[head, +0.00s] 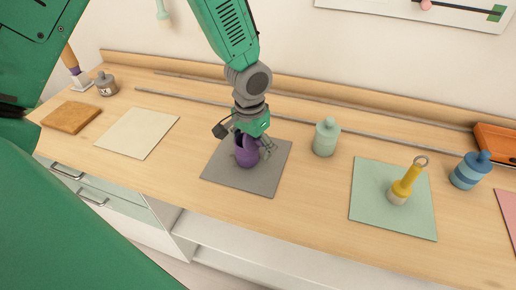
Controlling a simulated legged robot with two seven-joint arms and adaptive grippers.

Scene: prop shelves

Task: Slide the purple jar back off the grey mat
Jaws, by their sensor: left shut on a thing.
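The purple jar (246,153) stands on the grey mat (232,184), near the mat's middle. The mat lies flat on the wooden counter. My left gripper (253,146) comes down from above and is shut on the jar, with its fingers around the jar's upper part. The gripper hides the top of the jar and part of the mat's back edge. My right gripper is not in view.
A pale green jar (326,137) stands right of the mat. A green mat (420,222) bears a yellow-handled object (405,186); a blue jar (470,170) stands beyond. A cream mat (138,134) lies left. A grey rail (300,124) runs behind; the counter's front edge is close.

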